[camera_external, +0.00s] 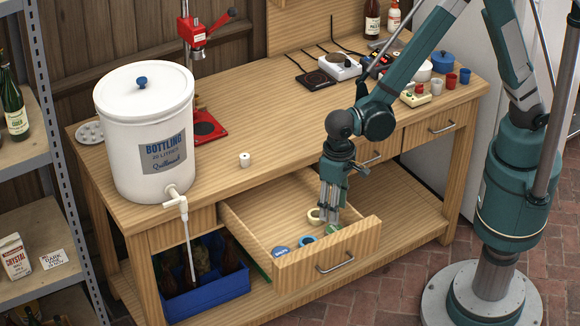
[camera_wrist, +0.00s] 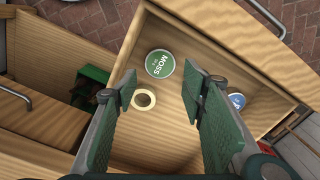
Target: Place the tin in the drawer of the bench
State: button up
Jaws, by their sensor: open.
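The bench drawer (camera_external: 248,239) is pulled out; its light wood floor also shows in the wrist view (camera_wrist: 165,125). A round green tin lid marked MOSS (camera_wrist: 160,64) lies flat inside, near the drawer front. A round blue-labelled tin (camera_external: 280,251) is at the drawer's left; it shows partly behind a finger in the wrist view (camera_wrist: 237,100). My gripper (camera_external: 330,217) points down into the drawer. In the wrist view its fingers (camera_wrist: 160,100) are wide apart with nothing gripped between them. I cannot tell which round item is the task's tin.
A cream ring (camera_external: 314,215) and a blue ring (camera_external: 305,240) lie in the drawer close to my gripper. A white bottling bucket (camera_external: 143,135) stands at the bench's left. A small white item (camera_external: 244,159) sits on the otherwise clear middle benchtop.

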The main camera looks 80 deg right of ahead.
jog(key=shift+r+p, duration=0.35)
jog(key=shift+r, duration=1.6)
jog(key=shift+d+r, duration=0.1)
jog(key=s+d+r+n+t+y, duration=0.1)
jog(key=s+d+r+n+t, duration=0.2)
jog(key=d+r, duration=1.55)
jog(key=s+d+r+t, duration=0.2)
jog(key=s+d, duration=0.5)
jog(key=d, duration=0.2)
jog(key=s+d+r+t+h, duration=0.1)
jog(key=s+d+t, duration=0.1)
jog(key=s+d, duration=0.6)
jog(key=shift+d+r+n, duration=0.3)
jog(key=shift+d+r, duration=0.05)
jog(key=shift+d, duration=0.45)
